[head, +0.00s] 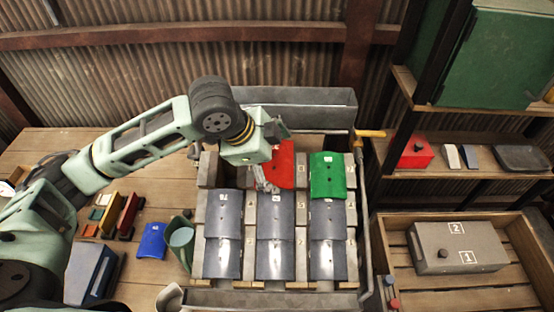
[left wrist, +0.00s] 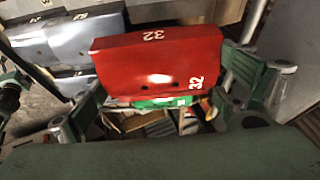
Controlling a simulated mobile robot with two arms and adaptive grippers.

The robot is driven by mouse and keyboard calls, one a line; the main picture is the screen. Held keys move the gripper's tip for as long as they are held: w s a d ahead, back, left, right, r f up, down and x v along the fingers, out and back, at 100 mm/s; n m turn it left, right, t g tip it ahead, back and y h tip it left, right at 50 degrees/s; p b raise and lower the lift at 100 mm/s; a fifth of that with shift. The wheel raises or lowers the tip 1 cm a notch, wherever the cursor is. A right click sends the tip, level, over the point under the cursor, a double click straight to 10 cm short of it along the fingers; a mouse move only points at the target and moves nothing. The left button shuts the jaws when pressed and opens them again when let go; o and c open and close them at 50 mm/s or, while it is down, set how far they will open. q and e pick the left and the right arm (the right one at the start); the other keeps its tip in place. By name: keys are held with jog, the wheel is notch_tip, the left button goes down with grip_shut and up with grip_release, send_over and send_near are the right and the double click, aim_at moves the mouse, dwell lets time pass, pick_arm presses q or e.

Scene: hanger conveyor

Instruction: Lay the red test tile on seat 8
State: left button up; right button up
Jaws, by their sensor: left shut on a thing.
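The red test tile (head: 284,165) is a curved red plate at the top of the rack's middle column in the head view. My left gripper (head: 270,157) is shut on it, and the gripper and wrist cover its left part. In the left wrist view the red tile (left wrist: 158,65) lies between the two fingers and bears the number 32. I cannot tell whether it touches the rack. The rack (head: 361,220) has three columns of tiles. No label I can read as 8 shows; the place under the red tile is hidden. My right gripper is not in view.
A green tile (head: 327,175) lies at the top right of the rack, and several grey tiles (head: 275,215) fill the lower rows. A blue tile (head: 151,241) and a green jug (head: 180,243) stand left of the rack. A grey box (head: 458,246) sits at the right.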

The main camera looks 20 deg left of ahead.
aim_at(277, 167)
pick_arm(q)
jog(key=b+x, duration=0.3)
jog(key=shift+w+a+f, duration=0.1)
jog(key=shift+a+f, duration=0.2)
jog(key=shift+f, duration=0.1)
jog(key=shift+a+f+b, duration=0.1)
jog(key=shift+f+b, duration=0.3)
jog(key=shift+f, duration=0.45)
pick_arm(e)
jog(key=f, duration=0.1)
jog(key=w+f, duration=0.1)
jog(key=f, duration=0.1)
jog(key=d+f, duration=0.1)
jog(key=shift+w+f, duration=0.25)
pick_arm(q)
jog(key=o, duration=1)
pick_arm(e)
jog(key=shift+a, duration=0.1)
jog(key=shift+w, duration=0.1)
